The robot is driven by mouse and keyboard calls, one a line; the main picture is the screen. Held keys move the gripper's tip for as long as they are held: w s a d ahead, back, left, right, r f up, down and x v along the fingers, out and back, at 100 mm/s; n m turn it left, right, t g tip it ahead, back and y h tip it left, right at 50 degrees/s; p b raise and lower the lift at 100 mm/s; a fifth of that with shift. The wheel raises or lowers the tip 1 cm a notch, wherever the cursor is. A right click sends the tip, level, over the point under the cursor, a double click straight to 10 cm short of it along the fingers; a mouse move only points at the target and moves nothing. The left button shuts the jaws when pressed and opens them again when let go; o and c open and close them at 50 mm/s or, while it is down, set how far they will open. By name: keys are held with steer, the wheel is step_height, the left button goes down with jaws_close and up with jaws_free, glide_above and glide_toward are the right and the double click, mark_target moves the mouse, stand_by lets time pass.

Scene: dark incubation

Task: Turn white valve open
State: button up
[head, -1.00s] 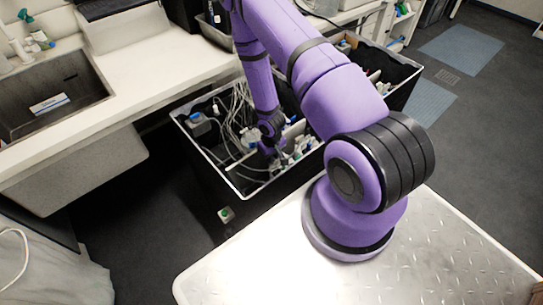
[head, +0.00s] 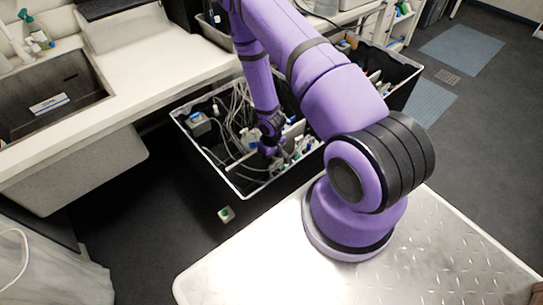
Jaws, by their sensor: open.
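My purple arm reaches down into a black crate with a pale rim (head: 235,187). My gripper (head: 271,150) is at the lower end of the arm, low inside the crate among white parts and tubing. Its jaws are open, but the fingertips are small and partly hidden. Small white and grey fittings (head: 286,163) lie just right of and below the gripper. A whitish piece (head: 250,138) is just left of it. I cannot tell which of these is the white valve, nor whether the gripper touches it.
White cables (head: 238,105) and a grey box (head: 199,123) fill the crate's left part. A second black crate (head: 400,74) stands behind my arm. A white counter with a sink (head: 60,90) is at left. Dark floor is free at lower left, with a small green-and-white item (head: 226,214).

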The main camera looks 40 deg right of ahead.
step_height(320, 180, up, 11)
stand_by(0.6)
steer(key=shift+f, duration=0.1)
stand_by(0.3)
steer(key=w+a+r+m+t+h, duration=0.1)
steer(key=a+r, duration=0.1)
steer(key=r, duration=1.4)
steer(key=w+a+r+t, duration=0.1)
steer(key=r+t, duration=0.1)
steer(key=r, duration=1.4)
steer(key=s+a+r+t, duration=0.1)
steer(key=s+a+r, duration=0.3)
steer(key=s+r, duration=0.6)
steer(key=s+a+r+t+y, duration=0.1)
steer(key=s+a+r, duration=0.3)
steer(key=s+r, duration=0.5)
steer(key=shift+s+r, duration=0.4)
steer(key=shift+s, duration=0.35)
steer(key=shift+d, duration=0.1)
